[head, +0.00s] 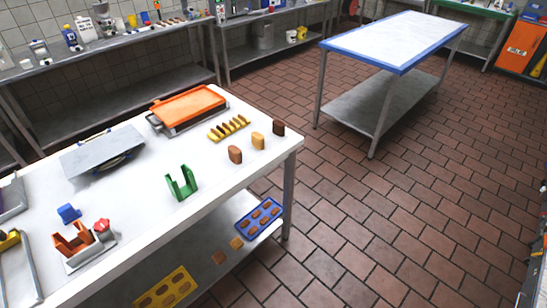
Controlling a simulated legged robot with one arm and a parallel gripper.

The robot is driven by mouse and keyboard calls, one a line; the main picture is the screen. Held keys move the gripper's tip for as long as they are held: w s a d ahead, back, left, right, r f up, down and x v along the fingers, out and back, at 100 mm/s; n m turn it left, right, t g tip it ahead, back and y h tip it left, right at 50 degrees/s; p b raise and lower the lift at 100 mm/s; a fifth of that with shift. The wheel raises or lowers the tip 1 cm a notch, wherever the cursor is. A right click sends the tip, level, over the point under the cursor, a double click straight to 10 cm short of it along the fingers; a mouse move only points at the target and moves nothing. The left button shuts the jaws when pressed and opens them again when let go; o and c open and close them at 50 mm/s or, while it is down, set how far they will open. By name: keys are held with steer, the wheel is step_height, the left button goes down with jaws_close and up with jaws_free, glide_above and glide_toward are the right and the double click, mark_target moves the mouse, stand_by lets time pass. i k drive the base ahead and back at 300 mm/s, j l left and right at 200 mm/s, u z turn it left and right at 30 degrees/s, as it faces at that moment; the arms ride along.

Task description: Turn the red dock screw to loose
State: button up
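The red dock screw (101,226) is a small red knob at the front left of the white-topped bench (135,210). It sits at the right end of a small dock (90,254) with a grey base. An orange-brown holder (68,247) stands at the dock's left part. The knob's turn position is too small to tell. My gripper is not in view.
A blue block (69,213) lies just behind the dock. A green bracket (182,184) stands to its right. A grey press-like plate (100,152) and an orange tray (187,104) are farther back. Tiled floor (400,220) is clear right of the bench.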

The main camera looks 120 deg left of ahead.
mark_target(103, 224)
steer(key=l+u, duration=0.1)
steer(key=u, duration=4.95)
